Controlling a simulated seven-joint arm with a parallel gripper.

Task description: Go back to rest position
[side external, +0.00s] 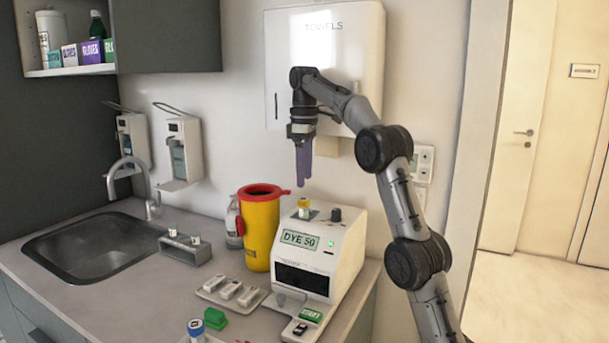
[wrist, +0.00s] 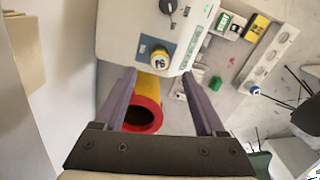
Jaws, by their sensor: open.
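My gripper (side external: 304,168) points down above the white machine on the counter. In the wrist view my gripper (wrist: 165,100) shows its two purple fingers spread apart with nothing held between them. The white machine (side external: 345,250) has a display reading "DYE 50" and a green light. A yellow-capped vial (side external: 304,207) stands in the machine's top, below the fingers and apart from them. The vial also shows in the wrist view (wrist: 160,58), ahead of the fingertips.
A yellow bin with a red rim (side external: 262,232) stands left of the machine. A tray of white pieces (side external: 230,293), a green block (side external: 215,318) and a blue-capped vial (side external: 196,328) lie in front. The sink (side external: 95,248) is at left; a towel dispenser (side external: 350,50) hangs behind my arm.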

